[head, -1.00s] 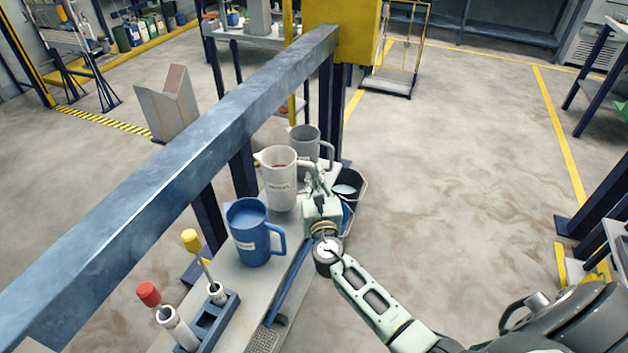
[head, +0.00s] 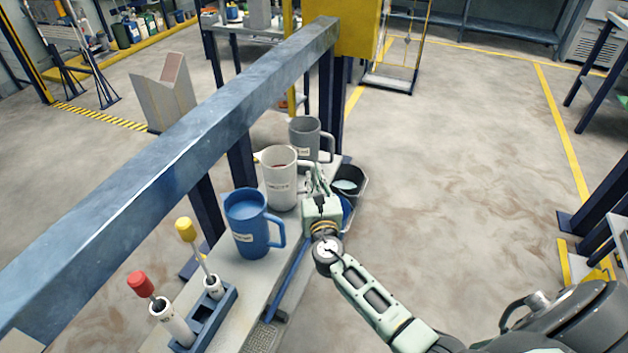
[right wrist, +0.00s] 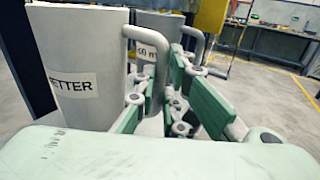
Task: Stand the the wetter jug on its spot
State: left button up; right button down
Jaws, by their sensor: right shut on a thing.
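The wetter jug (head: 280,180) is pale grey-white with a label, upright over the narrow shelf between a blue jug and a grey jug. Its label reads "ETTER" in the right wrist view (right wrist: 75,75). My right gripper (head: 318,185) is at its right side, shut on its handle (right wrist: 158,75); the fingers (right wrist: 165,110) hide the lower handle. I cannot tell whether the jug's base touches the shelf. No marked spot for it shows clearly. My left gripper is not in view.
The blue jug (head: 250,222) stands nearer and the grey jug (head: 306,140) behind, both close. A dark bucket (head: 349,182) hangs beside the shelf's right edge. A rack (head: 212,318) with red- and yellow-topped tools is in front. A thick blue beam (head: 170,170) runs along the left.

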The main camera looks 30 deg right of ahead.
jog(key=shift+f, duration=0.15)
jog(key=c, duration=1.7)
grip_release()
jog(key=shift+c, duration=0.2)
jog(key=shift+f, duration=0.1)
jog(key=shift+f, duration=0.1)
jog(key=shift+s+a, duration=0.1)
